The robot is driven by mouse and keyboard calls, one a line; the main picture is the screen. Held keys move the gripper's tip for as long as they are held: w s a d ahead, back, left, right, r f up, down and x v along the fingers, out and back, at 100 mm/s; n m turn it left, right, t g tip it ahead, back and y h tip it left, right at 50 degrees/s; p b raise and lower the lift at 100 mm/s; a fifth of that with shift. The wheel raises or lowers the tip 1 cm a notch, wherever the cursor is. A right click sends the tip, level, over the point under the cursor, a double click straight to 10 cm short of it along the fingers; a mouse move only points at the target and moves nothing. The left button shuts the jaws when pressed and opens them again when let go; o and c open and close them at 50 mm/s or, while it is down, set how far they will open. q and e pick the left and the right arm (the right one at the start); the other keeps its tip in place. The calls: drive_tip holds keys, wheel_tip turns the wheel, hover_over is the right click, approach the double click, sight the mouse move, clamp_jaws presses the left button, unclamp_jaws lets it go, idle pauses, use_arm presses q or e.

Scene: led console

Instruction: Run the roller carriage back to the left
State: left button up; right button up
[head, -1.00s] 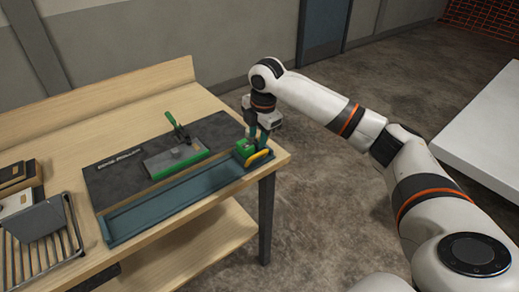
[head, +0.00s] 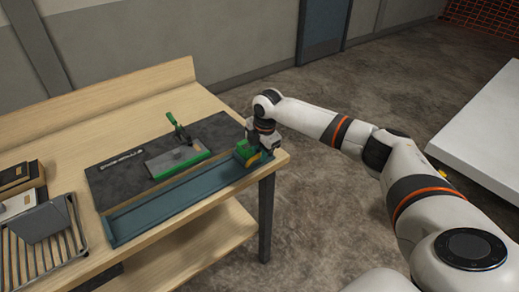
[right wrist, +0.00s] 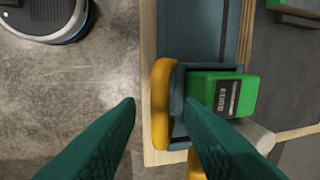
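The roller carriage (head: 243,153), a green block with a yellow handle, stands at the right end of the long blue-grey track (head: 180,200) near the table's right corner. In the right wrist view the carriage's green body (right wrist: 225,93) and the yellow handle (right wrist: 161,105) show clearly. My right gripper (head: 264,153) is down at the handle. In the right wrist view its two teal fingers (right wrist: 160,103) are apart, with the handle between their tips in the picture; I see no contact. My left gripper is not in view.
A dark mat (head: 215,128) behind the track carries a grey plate with green edging (head: 172,161) and a green-handled lever (head: 178,127). A grey bin (head: 42,222) on a slatted rack stands at the left. The track left of the carriage is clear.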

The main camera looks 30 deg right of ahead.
drive_tip(key=shift+f, duration=0.15)
drive_tip(key=shift+c, duration=0.5)
clamp_jaws()
drive_tip(key=shift+a, duration=0.1)
